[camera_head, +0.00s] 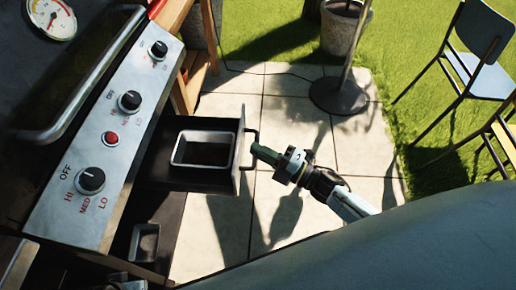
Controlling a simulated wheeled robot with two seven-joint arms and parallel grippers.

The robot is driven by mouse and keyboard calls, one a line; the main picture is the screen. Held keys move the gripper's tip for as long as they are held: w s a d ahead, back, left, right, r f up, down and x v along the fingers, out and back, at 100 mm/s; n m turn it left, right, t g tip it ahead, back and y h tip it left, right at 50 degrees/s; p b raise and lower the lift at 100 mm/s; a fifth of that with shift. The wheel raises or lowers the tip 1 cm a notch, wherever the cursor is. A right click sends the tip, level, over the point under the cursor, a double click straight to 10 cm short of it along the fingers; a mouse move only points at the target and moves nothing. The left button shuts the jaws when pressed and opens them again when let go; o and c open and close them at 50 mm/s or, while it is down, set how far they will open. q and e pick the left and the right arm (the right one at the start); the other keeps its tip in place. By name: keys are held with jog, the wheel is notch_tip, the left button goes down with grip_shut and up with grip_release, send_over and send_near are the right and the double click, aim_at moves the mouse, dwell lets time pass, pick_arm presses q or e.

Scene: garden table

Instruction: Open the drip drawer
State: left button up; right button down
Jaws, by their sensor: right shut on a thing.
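The drip drawer (176,184) sticks out from under the grill's control panel, with a rectangular metal pan (184,163) inside it. A dark bar handle (254,137) is on the drawer's front face. My right gripper (257,150) comes in from the right and is shut on the handle, its fingertips covering part of it. My left gripper is not clearly seen.
The grill's control panel (97,150) with knobs is at the left. A lower shelf holds a small metal tray (144,243). A pole base (338,95), planter (343,25) and chair (480,45) stand farther off. Paving right of the drawer is clear.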

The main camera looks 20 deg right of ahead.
jog(key=shift+s+d, duration=0.1)
jog(key=shift+d, duration=0.1)
jog(key=c, duration=1.5)
grip_release()
pick_arm(q)
jog(key=shift+w, duration=0.1)
